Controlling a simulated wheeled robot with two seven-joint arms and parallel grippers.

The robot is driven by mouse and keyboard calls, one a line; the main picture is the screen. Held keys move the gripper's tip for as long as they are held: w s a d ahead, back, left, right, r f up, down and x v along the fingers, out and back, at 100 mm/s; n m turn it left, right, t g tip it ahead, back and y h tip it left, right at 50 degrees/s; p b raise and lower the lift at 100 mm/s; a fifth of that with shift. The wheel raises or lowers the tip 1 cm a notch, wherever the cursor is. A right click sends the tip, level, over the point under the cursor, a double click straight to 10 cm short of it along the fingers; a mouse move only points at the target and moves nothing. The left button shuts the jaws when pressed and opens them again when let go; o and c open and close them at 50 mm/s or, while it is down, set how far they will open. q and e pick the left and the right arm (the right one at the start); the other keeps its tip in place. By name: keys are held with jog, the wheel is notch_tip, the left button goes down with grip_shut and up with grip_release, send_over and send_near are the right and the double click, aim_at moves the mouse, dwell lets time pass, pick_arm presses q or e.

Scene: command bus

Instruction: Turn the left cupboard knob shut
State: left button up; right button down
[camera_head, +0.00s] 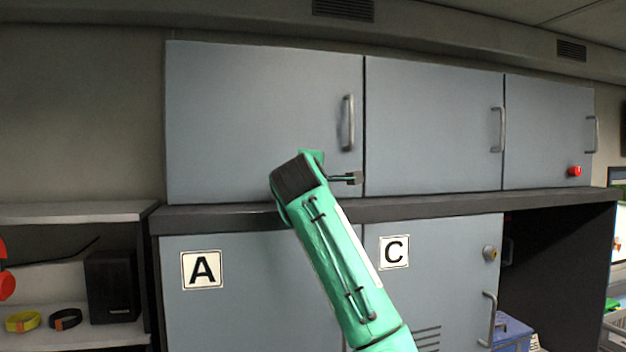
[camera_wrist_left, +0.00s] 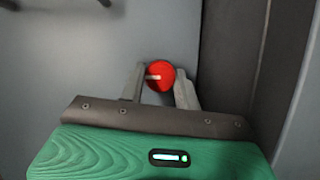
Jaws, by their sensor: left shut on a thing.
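The left upper cupboard door (camera_head: 230,120) is grey and lies flat in line with its neighbours. My left gripper (camera_head: 353,178) is at this door's lower right corner, below the door handle (camera_head: 347,122). In the left wrist view a red round knob (camera_wrist_left: 161,76) with a pale bar pointing to the left sits between the two fingers of my left gripper (camera_wrist_left: 158,84), which is shut on it. In the head view the gripper hides this knob. My right gripper is in neither view.
A dark ledge (camera_head: 235,215) runs below the upper doors. Lower doors carry labels A (camera_head: 202,269) and C (camera_head: 394,252). Another red knob (camera_head: 575,171) is on the far right upper door. Open shelves (camera_head: 85,212) stand at the left.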

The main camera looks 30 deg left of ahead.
pick_arm(q)
jog(key=o, duration=1)
jog(key=shift+c, duration=0.2)
jog(key=shift+s, duration=0.1)
jog(key=shift+s+d+f, duration=0.1)
jog(key=shift+s, duration=0.1)
jog(key=b+v, duration=0.6)
jog(key=v, duration=0.7)
jog(key=shift+d, duration=0.1)
